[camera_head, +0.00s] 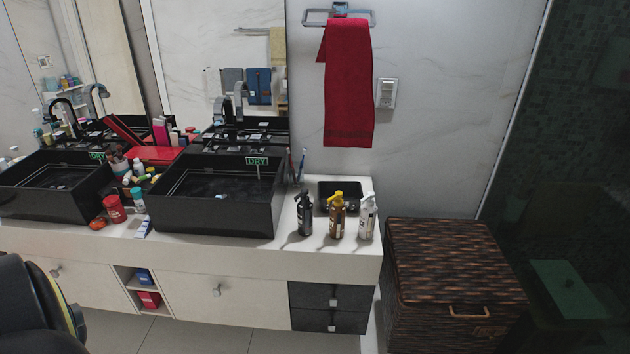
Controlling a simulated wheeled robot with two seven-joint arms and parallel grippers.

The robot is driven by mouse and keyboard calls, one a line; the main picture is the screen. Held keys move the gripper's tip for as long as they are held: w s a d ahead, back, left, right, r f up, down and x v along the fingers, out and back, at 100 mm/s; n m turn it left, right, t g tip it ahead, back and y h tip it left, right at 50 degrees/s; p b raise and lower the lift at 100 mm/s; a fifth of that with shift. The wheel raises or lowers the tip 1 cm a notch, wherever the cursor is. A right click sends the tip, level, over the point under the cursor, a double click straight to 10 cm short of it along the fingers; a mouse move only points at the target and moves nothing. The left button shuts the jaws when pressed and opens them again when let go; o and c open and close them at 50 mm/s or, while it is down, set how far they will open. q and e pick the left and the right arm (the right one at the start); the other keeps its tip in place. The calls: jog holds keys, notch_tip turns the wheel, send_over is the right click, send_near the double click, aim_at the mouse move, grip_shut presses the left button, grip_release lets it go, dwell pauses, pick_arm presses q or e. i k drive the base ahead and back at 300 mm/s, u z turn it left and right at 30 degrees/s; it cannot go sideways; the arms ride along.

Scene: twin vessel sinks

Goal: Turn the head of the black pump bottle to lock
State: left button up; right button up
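The black pump bottle (305,217) stands upright on the white counter, just right of the right-hand black sink. Its black pump head is at its top; which way the head is turned is too small to tell. A brown bottle with a yellow pump head (337,219) stands to its right, and a white and grey pump bottle (367,220) stands right of that. The bottles stand apart. Neither of my grippers shows in this view. A dark rounded part, perhaps of my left arm, shows at the lower left edge.
Two black vessel sinks (213,215) sit on the counter (262,258), with bottles and jars crowded between them. A small black tray (326,190) lies behind the pump bottles. A wicker hamper (445,260) stands right of the counter. A red towel (347,90) hangs above.

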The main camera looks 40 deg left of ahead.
aim_at(304, 192)
jog(key=u, duration=0.65)
jog(key=i, duration=1.25)
jog(key=u, duration=1.15)
